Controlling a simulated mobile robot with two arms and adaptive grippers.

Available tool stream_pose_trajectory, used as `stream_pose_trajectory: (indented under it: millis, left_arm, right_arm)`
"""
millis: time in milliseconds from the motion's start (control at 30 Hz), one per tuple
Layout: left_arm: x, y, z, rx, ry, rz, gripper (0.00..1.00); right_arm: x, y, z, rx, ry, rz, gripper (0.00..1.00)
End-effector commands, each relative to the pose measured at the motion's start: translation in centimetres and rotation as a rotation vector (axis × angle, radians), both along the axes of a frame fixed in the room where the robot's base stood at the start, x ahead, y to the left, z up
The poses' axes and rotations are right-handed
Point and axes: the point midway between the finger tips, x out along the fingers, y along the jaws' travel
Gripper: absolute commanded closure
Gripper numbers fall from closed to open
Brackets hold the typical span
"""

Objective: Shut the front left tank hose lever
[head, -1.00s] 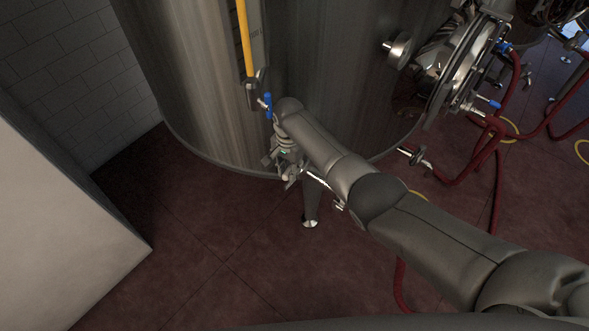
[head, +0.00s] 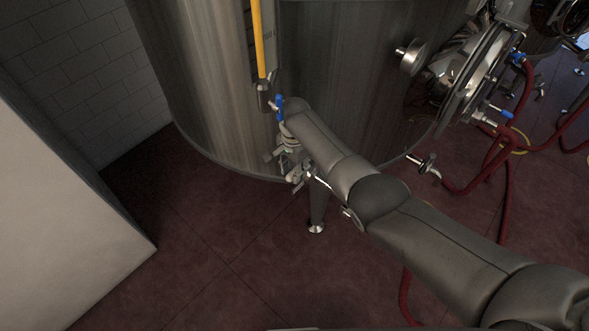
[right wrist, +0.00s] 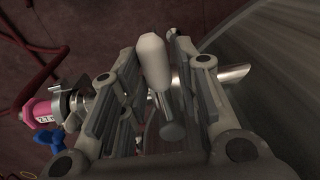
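In the right wrist view a pale, rounded lever handle (right wrist: 153,62) stands up between the fingers of my right gripper (right wrist: 158,85), with a metal pipe (right wrist: 232,75) behind it. The fingers are spread to either side of the handle, and I see no clear grip on it. In the head view my right arm reaches down to the lower front of the large steel tank (head: 215,95), and my right gripper (head: 290,165) is at its bottom edge, partly hidden by the arm. The handle cannot be made out there. My left gripper is not in view.
A blue-handled valve (head: 280,108) sits under a yellow tube (head: 258,40) on the tank. A tank leg (head: 317,208) stands below my gripper. Red hoses (head: 503,190) lie at the right. A pale block (head: 60,215) fills the left. A pink fitting (right wrist: 40,111) is left of the fingers.

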Motion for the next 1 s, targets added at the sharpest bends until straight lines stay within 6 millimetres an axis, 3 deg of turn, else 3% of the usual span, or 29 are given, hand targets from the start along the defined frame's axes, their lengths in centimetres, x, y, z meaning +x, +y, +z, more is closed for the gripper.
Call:
stream_pose_trajectory:
  millis: [533, 700, 1000]
  left_arm:
    - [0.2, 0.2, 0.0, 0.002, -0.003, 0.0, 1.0]
    - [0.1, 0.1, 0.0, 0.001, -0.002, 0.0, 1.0]
    - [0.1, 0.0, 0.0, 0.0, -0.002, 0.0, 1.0]
  right_arm:
    - [-0.1, 0.0, 0.6, -0.001, 0.004, 0.004, 0.57]
    - [-0.1, 0.0, 2.4, -0.001, 0.002, 0.004, 0.57]
    - [-0.1, 0.0, 7.8, 0.001, 0.001, 0.003, 0.57]
